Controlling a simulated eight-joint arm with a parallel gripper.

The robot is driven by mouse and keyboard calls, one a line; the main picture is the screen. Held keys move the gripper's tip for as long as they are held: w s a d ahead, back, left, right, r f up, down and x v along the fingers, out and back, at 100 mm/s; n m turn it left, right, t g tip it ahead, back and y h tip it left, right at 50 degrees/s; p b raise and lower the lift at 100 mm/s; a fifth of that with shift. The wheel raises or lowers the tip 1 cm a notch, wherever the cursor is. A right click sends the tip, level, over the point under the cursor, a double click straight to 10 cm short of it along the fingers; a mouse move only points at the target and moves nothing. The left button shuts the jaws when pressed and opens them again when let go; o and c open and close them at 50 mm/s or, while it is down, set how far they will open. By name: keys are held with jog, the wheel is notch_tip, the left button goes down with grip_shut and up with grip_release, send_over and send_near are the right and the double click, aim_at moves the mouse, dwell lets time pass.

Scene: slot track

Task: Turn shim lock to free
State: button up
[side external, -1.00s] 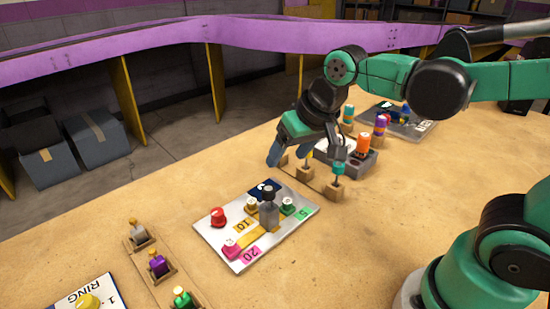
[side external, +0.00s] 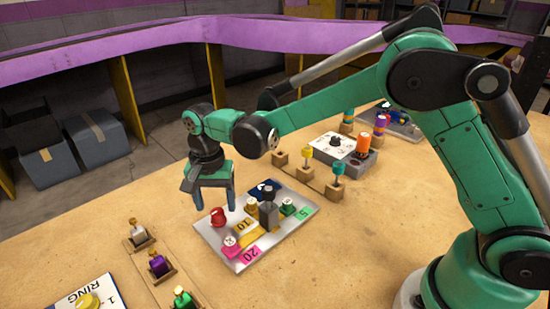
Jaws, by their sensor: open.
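No label for a shim lock is readable, so I cannot tell which part it is. A silver plate (side external: 213,237) carries a red knob (side external: 218,217), a pink knob (side external: 231,245), a yellow knob (side external: 251,206), a green knob (side external: 288,205) and a grey upright post (side external: 268,213). Coloured labels there read 10, 20 and 5. My gripper (side external: 214,207) points down, open and empty, over the plate's left part. Its fingertips are around or just above the red knob; I cannot tell if they touch it. A black knob (side external: 336,141) sits on a white-topped box (side external: 334,151) further back.
The box also bears an orange knob (side external: 363,144). Wooden blocks with yellow and teal pegs (side external: 338,169) stand in front of it. A wooden rack with white, purple and green pieces (side external: 159,265) and a RING board (side external: 105,285) lie at lower left. Table at lower middle is clear.

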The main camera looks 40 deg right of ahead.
aim_at(218, 217)
jog(key=shift+f, duration=1.3)
jog(key=shift+c, duration=0.2)
grip_shut()
